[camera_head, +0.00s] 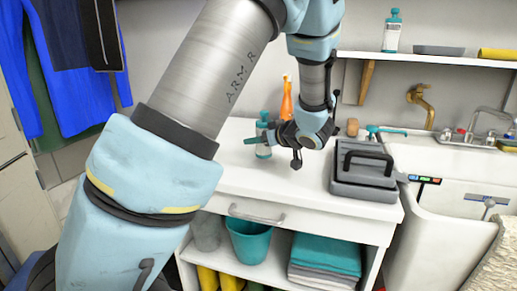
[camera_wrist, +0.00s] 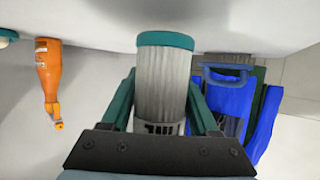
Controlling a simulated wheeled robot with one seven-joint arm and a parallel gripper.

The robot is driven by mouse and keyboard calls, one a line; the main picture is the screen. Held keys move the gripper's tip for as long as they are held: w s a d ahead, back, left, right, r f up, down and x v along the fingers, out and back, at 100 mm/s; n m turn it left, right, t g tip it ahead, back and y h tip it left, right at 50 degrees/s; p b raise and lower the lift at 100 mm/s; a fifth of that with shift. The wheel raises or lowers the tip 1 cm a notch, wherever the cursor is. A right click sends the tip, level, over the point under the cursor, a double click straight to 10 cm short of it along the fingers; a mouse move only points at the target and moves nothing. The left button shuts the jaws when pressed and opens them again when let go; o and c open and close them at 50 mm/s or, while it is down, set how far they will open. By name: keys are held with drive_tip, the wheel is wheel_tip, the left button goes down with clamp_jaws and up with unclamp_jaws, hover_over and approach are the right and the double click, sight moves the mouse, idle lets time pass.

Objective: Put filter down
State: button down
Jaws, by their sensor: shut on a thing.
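The filter (camera_wrist: 163,75) is a ribbed grey cylinder with a teal cap, held between the teal fingers of my gripper (camera_wrist: 161,95) in the wrist view. My gripper is shut on its sides. In the head view my gripper (camera_head: 265,138) is over the left part of the white counter (camera_head: 235,178), and the filter (camera_head: 263,152) shows there as a small teal and grey shape. It looks roughly upright. I cannot tell whether its base touches the counter. The fingers and wrist hide part of it.
An orange spray bottle (camera_head: 286,100) stands behind my gripper; it also shows in the wrist view (camera_wrist: 48,75). A grey toolbox (camera_head: 362,170) sits on the counter's right, beside the sink (camera_head: 440,155). A shelf (camera_head: 430,58) hangs above. Counter front left is clear.

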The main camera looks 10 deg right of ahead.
drive_tip(key=shift+f, duration=1.05)
drive_tip(key=shift+f, duration=0.15)
drive_tip(key=shift+c, duration=0.7)
unclamp_jaws()
drive_tip(key=shift+s+d+r, duration=0.1)
drive_tip(key=shift+s+r, duration=0.05)
drive_tip(key=shift+r, duration=0.1)
drive_tip(key=p+v, duration=0.1)
drive_tip(key=v, duration=1)
drive_tip(key=shift+s+d+r, duration=0.1)
drive_tip(key=shift+s+r, duration=0.1)
drive_tip(key=shift+s, duration=0.1)
